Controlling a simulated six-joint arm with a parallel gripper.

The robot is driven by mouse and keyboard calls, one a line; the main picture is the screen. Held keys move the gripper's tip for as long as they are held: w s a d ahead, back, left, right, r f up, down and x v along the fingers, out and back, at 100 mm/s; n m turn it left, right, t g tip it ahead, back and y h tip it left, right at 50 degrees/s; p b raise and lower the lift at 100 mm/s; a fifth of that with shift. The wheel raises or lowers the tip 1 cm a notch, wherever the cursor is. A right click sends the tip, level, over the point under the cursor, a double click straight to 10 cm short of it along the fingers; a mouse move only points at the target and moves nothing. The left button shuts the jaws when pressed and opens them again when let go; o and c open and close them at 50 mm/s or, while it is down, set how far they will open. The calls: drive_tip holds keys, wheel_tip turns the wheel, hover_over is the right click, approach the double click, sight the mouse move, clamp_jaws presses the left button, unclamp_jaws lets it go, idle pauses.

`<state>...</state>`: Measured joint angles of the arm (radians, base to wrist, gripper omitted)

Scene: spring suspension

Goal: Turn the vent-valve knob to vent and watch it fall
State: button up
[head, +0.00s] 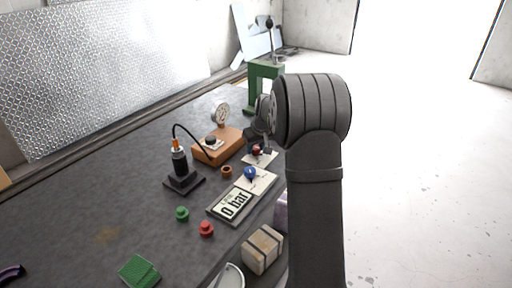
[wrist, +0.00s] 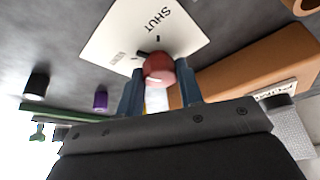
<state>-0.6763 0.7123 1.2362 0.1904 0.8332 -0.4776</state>
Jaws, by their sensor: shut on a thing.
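The red vent-valve knob (wrist: 158,67) sits on a white plate (wrist: 122,35) marked SHUT, with a smaller, hard-to-read label at the plate's left. A dark pointer reaches from the knob toward that smaller label. My gripper (wrist: 160,84) is shut on the knob, one blue-grey finger on each side. In the head view the red knob (head: 257,149) shows beside my dark gripper, partly hidden by my arm. The display (head: 235,204) reads 0 bar. The black cylinder with an orange top (head: 178,158) stands upright on a dark base, a black hose curving from it.
A blue knob (head: 250,173) on a white plate lies just in front. Green (head: 182,213) and red (head: 206,229) buttons, a green block (head: 139,272) and a tan box (head: 262,249) are nearer.

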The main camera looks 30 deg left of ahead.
drive_tip(key=shift+n, duration=0.3)
drive_tip(key=shift+w+n+g+y, duration=0.15)
drive_tip(key=shift+n+g, duration=0.45)
drive_tip(key=shift+n, duration=0.7)
drive_tip(key=shift+n+g+y, duration=0.15)
drive_tip(key=shift+n+g, duration=0.45)
drive_tip(key=shift+n, duration=0.7)
drive_tip(key=o, duration=1)
drive_tip(key=shift+c, duration=0.2)
drive_tip(key=shift+d, duration=0.1)
drive_tip(key=v, duration=1.7)
drive_tip(key=shift+r, duration=0.3)
drive_tip(key=shift+f, duration=0.1)
drive_tip(key=x, duration=1.7)
drive_tip(key=shift+f, duration=0.2)
